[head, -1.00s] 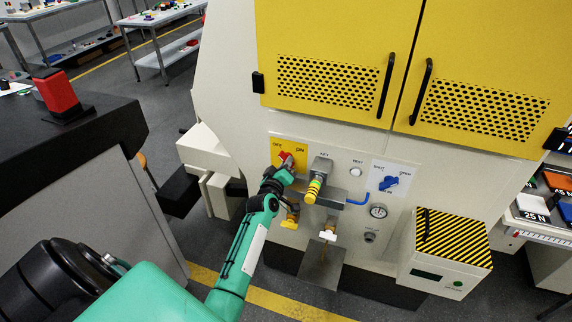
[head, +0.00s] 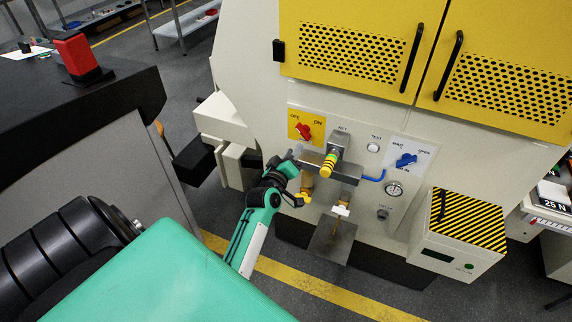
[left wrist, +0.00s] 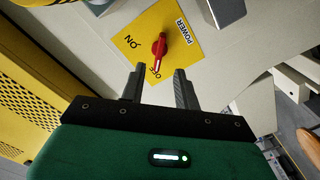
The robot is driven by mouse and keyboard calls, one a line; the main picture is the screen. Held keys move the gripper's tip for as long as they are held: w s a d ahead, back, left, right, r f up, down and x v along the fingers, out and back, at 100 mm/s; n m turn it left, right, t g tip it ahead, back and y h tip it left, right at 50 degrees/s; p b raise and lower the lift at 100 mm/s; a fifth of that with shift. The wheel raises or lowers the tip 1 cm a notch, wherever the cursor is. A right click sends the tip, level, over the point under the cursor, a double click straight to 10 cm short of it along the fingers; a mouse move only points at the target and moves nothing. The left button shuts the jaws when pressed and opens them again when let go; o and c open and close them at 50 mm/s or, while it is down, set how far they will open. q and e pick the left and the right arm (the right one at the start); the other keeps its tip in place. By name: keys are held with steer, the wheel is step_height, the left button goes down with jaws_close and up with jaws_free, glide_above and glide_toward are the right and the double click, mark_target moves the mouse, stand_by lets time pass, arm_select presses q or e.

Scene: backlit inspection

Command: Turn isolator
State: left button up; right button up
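The isolator is a red rotary knob (head: 303,131) on a yellow plate (head: 293,119) marked OFF and ON, on the machine's front panel. In the left wrist view the red knob (left wrist: 159,46) stands on the plate marked POWER, its lower end toward the OFF label. My left gripper (head: 292,153) is below and left of the knob, apart from it. In the left wrist view the left gripper's two fingers (left wrist: 157,82) are spread, with nothing between them. My right gripper does not show.
A grey bracket with a yellow-striped key part (head: 328,164) juts out right of my gripper. A blue knob (head: 405,160) and a gauge (head: 394,188) are further right. A hazard-striped box (head: 466,222) stands out at lower right. A dark counter (head: 70,110) is at left.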

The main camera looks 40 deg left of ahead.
arm_select(q)
steer(key=shift+v, duration=2.5)
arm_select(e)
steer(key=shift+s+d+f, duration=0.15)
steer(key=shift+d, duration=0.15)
